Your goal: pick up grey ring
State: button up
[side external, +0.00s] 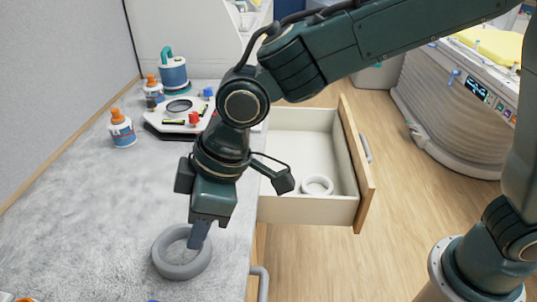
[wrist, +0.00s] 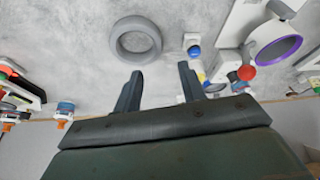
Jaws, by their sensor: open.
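The grey ring (side external: 181,262) lies flat on the grey countertop (side external: 60,215) near its front right edge. In the wrist view the grey ring (wrist: 136,27) shows whole, beyond my fingertips and a little left of the middle. My gripper (side external: 198,240) points down over the ring in the side view, its fingers in front of the ring's upper right part. In the wrist view my gripper (wrist: 160,73) has its two fingers apart with nothing between them. I cannot tell how high the fingertips are above the ring.
An open drawer (side external: 285,208) right of the counter holds a white ring (side external: 317,186). A white device (side external: 165,128) with red and blue knobs stands behind my gripper. An orange-capped bottle (side external: 121,128) stands left of it. The counter left of the grey ring is clear.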

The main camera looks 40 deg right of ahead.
send_over(180, 268)
jog(key=s+d, duration=0.1)
jog(key=d, duration=0.1)
jog(key=shift+s+a+f, duration=0.1)
jog(key=shift+f, duration=1.9)
jog(key=shift+s+a+f, duration=0.1)
jog(key=shift+f, duration=1.85)
jog(key=shift+f, duration=0.1)
jog(key=shift+x, duration=2.45)
jog(key=shift+w+d, duration=0.1)
jog(key=shift+d, duration=0.05)
grip_shut()
